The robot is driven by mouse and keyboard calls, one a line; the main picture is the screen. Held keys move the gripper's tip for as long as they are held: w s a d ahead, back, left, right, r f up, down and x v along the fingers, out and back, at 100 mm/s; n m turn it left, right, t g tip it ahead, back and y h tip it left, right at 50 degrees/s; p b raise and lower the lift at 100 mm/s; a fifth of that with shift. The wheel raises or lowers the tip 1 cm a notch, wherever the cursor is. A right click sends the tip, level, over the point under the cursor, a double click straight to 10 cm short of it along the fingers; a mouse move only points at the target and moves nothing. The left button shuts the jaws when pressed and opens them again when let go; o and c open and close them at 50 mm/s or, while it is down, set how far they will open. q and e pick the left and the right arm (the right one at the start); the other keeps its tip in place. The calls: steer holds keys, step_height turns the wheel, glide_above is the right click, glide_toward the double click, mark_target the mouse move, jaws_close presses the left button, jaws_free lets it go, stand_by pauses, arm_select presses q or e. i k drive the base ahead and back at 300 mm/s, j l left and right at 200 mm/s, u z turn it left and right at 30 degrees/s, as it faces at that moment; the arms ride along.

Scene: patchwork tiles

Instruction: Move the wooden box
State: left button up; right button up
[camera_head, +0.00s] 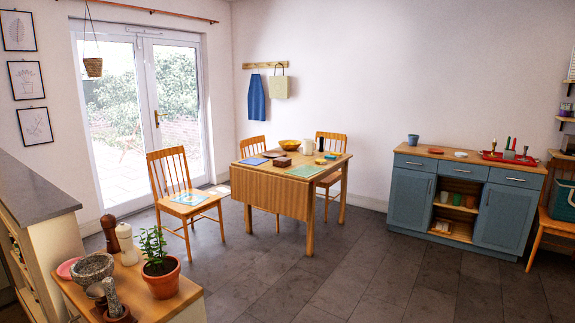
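A small reddish-brown box (282,162) sits on the drop-leaf wooden table (262,174) in the middle of the room, and it looks like the wooden box. It lies between a blue mat (253,161) and a pale green mat (306,171). It is small at this distance, so I cannot tell if it is open or shut. Neither of my grippers is in view.
A counter (180,299) with a potted plant (162,275), a mortar and mills stands at the near left. Chairs (184,203) surround the table. A blue cabinet (411,192) stands against the right wall. The tiled floor (345,275) in front is clear.

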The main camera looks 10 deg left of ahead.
mark_target(278, 164)
steer(key=i+z, duration=0.2)
steer(key=i, duration=0.35)
steer(key=i+j+z, duration=0.2)
steer(key=i, duration=0.3)
steer(key=i+l+u, duration=0.1)
steer(key=i, duration=0.4)
steer(key=i+l, duration=0.15)
steer(key=i, duration=0.35)
steer(key=i+l+u, duration=0.15)
steer(key=i, duration=0.35)
steer(key=i+j+u, duration=0.15)
steer(key=i+u, duration=0.25)
steer(key=i+j+u, duration=0.1)
steer(key=u, duration=0.3)
steer(key=i+u, duration=0.4)
steer(key=i+l+u, duration=0.15)
steer(key=u, duration=0.25)
steer(key=i+z, duration=0.1)
steer(key=i, duration=0.5)
steer(key=i+j, duration=0.15)
steer(key=i, duration=0.4)
steer(key=i+j+z, duration=0.15)
steer(key=i, duration=0.45)
